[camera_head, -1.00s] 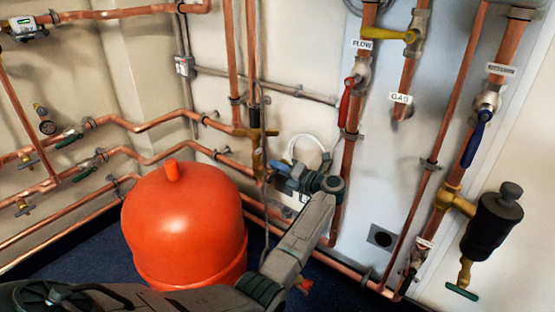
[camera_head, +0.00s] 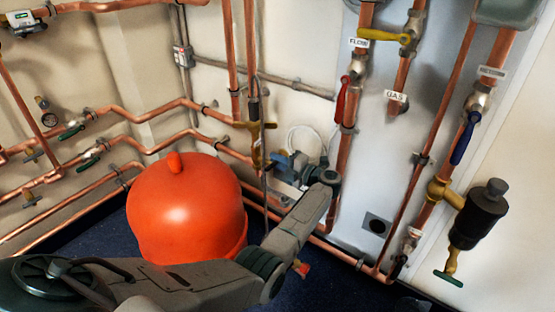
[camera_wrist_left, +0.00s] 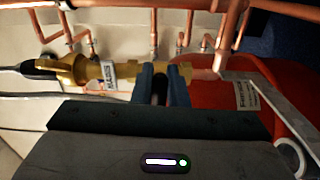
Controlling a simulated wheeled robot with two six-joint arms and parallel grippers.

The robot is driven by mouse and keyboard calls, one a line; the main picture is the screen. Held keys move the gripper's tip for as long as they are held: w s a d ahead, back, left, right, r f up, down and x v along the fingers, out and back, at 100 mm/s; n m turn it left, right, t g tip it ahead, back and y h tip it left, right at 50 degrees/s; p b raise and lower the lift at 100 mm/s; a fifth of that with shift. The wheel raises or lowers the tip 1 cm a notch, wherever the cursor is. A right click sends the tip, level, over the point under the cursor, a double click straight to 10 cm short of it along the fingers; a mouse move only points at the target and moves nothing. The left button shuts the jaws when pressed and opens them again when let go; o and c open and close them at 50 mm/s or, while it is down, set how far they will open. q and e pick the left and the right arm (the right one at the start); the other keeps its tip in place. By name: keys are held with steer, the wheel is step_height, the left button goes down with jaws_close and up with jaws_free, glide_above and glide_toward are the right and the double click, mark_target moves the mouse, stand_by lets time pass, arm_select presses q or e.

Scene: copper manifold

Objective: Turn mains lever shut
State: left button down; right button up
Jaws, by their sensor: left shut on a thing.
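The brass mains valve (camera_head: 257,145) sits on a vertical copper pipe right of the orange tank in the head view. In the left wrist view the brass valve body (camera_wrist_left: 88,70) lies across the picture, with a small white label on it. My left gripper (camera_head: 280,163) is at the lower right side of this valve. In the left wrist view its two dark fingers (camera_wrist_left: 163,82) are close together against the valve, shut on a thin dark part, which I take for the mains lever. That part is mostly hidden by the fingers. My right gripper is not in view.
The orange tank (camera_head: 185,210) stands close beside my left arm. A red lever (camera_head: 342,98), a yellow gas lever (camera_head: 385,35) and a blue lever (camera_head: 465,138) are on pipes at the right. Copper pipes run along the left wall (camera_head: 90,60).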

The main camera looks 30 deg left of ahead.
arm_select(q)
steer(key=shift+d+f, duration=0.1)
steer(key=shift+f, duration=0.05)
steer(key=c, duration=1.5)
jaws_free()
steer(key=shift+o, duration=0.2)
